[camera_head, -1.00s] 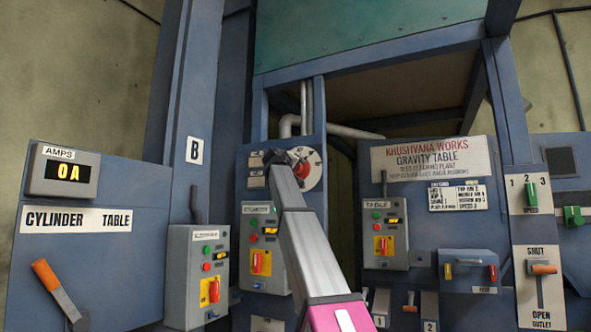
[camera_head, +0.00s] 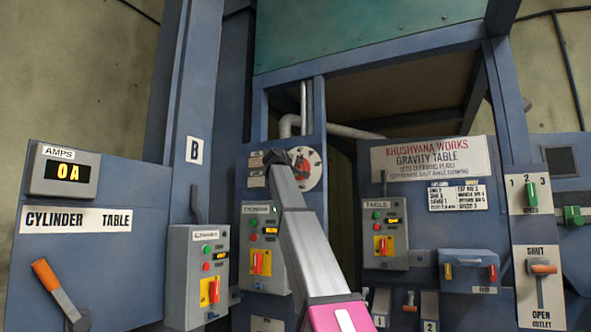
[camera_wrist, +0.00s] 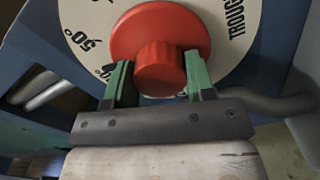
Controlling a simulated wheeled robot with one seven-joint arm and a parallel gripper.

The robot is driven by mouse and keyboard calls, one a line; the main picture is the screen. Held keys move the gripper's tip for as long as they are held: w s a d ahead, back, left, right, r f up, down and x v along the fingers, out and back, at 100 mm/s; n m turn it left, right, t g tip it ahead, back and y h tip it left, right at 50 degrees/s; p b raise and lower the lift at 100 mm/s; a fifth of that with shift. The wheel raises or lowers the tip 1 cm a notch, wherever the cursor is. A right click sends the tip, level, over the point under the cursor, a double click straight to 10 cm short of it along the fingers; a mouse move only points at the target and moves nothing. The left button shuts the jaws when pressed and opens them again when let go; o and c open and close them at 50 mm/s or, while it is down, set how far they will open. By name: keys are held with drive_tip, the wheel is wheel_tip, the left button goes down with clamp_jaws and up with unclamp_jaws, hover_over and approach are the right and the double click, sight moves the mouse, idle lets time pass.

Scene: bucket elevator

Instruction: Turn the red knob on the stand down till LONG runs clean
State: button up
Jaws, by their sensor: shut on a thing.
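The red knob (camera_wrist: 160,33) fills the top middle of the wrist view, in front of a pale round dial (camera_wrist: 230,22) with degree marks and partly cut-off lettering. My gripper (camera_wrist: 157,82) has its two green fingers on either side of the knob's protruding grip, shut on it. In the head view the dial (camera_head: 312,176) is on the blue stand, and the red knob (camera_head: 303,164) shows partly behind my arm. My gripper (camera_head: 277,157) is at the dial's left side there. I cannot make out a LONG marking, and the knob's exact setting is unclear.
A control box (camera_head: 262,222) with buttons is below the dial, partly behind my arm. Another box (camera_head: 385,230) is to the right, under the gravity table sign (camera_head: 430,160). The cylinder table panel (camera_head: 105,250) is at left with an orange-handled lever (camera_head: 58,290). Pipes (camera_head: 290,124) run above.

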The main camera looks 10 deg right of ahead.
drive_tip(key=shift+n, duration=1.7)
drive_tip(key=o, duration=0.9)
drive_tip(key=shift+s+a, duration=0.1)
drive_tip(key=v, duration=1)
drive_tip(key=shift+s+a, duration=0.2)
drive_tip(key=shift+s, duration=0.05)
